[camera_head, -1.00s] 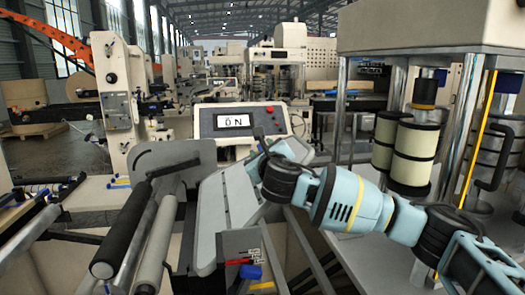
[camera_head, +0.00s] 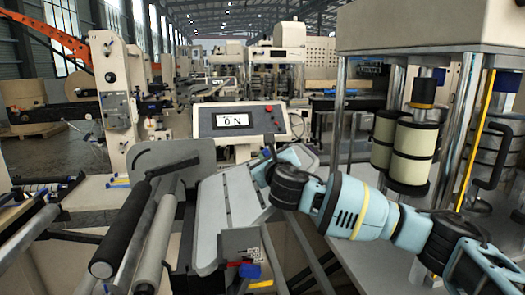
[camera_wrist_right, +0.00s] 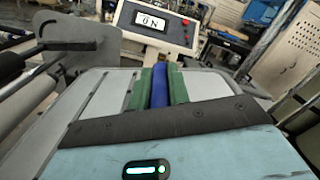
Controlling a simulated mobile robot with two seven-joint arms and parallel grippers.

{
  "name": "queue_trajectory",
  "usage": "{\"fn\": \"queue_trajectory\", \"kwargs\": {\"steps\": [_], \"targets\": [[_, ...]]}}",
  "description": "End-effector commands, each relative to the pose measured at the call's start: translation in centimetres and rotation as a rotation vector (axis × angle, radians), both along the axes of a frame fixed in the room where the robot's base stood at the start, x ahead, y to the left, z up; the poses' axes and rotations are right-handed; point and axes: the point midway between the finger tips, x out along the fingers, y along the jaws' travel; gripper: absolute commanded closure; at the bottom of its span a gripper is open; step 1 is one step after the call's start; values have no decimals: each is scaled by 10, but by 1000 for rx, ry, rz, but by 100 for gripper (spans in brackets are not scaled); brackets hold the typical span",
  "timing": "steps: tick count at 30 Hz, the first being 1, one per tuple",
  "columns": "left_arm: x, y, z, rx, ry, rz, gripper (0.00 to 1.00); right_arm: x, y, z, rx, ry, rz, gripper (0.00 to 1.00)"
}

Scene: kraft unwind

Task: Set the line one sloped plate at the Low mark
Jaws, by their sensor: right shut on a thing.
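The grey sloped plate (camera_head: 212,222) stands in the middle of the head view, tilted, below the display box. My right gripper (camera_head: 267,157) is at its upper right edge. In the right wrist view, the plate (camera_wrist_right: 215,84) lies beyond the wrist. There the gripper's green fingers (camera_wrist_right: 160,86) are shut on a blue bar (camera_wrist_right: 160,88) in front of the plate. A small bracket (camera_head: 240,245) with a blue piece (camera_head: 249,271) sits at the plate's lower right. I cannot read any Low mark. My left gripper is not in view.
The display box (camera_head: 240,121) reads "ON" and stands behind the plate. Dark and pale rollers (camera_head: 128,222) lie at the left. A post frame with cream rolls (camera_head: 414,152) stands close at the right, beside my right arm.

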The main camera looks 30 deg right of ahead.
Motion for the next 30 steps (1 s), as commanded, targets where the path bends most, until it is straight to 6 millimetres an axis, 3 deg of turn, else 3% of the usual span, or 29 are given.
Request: {"fn": "queue_trajectory", "kwargs": {"steps": [10,11,16,25,30], "targets": [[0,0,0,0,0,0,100,-1,-4,-5,22,-5,0,100],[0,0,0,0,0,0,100,-1,-4,-5,22,-5,0,81],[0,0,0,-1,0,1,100,-1,-4,-5,22,-6,0,60],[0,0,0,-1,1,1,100,-2,-4,-5,22,-5,1,60],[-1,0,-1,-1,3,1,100,-14,-1,-5,22,-5,1,60]]}}
